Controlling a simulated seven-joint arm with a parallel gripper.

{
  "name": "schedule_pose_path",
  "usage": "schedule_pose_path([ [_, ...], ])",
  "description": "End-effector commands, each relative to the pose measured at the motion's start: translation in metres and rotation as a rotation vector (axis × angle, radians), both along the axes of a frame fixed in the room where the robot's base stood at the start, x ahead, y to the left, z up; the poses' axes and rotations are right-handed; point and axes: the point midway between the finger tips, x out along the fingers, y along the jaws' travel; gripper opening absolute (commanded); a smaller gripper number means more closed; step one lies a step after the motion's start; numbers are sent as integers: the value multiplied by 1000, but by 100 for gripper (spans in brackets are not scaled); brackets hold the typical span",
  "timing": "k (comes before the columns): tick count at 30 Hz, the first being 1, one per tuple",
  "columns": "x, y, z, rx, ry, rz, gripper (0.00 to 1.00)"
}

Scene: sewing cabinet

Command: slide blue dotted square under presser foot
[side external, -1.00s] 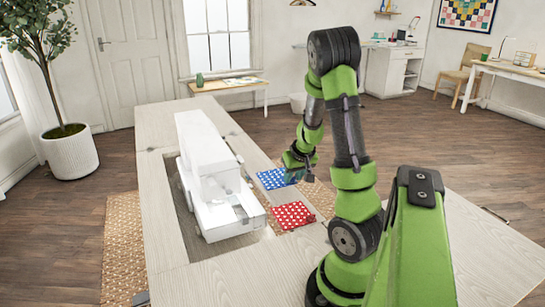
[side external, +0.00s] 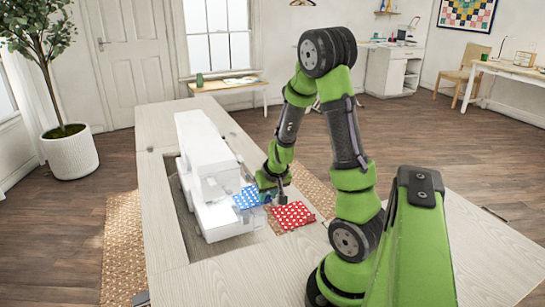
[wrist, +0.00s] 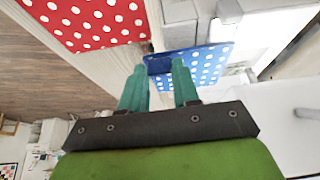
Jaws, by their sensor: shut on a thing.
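The blue dotted square (side external: 247,198) is at the right side of the white sewing machine (side external: 208,180), its left part over the machine's bed. My gripper (side external: 268,192) is at the square's right edge. In the wrist view my gripper's two green fingers (wrist: 160,85) are shut on the near edge of the blue dotted square (wrist: 205,66), which extends past the fingertips toward the white machine (wrist: 265,30). The presser foot cannot be made out clearly.
A red dotted square (side external: 293,215) lies on the table to the right of the machine, close to my gripper. The wooden table (side external: 180,285) has bare room in front. The machine sits in a dark recess (side external: 195,248).

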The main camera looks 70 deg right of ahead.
Motion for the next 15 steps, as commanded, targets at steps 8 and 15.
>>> schedule_pose_path([
  [8, 5, 5, -8, 0, 0, 0, 9],
  [15, 7, 8, -11, 0, 1, 1, 9],
])
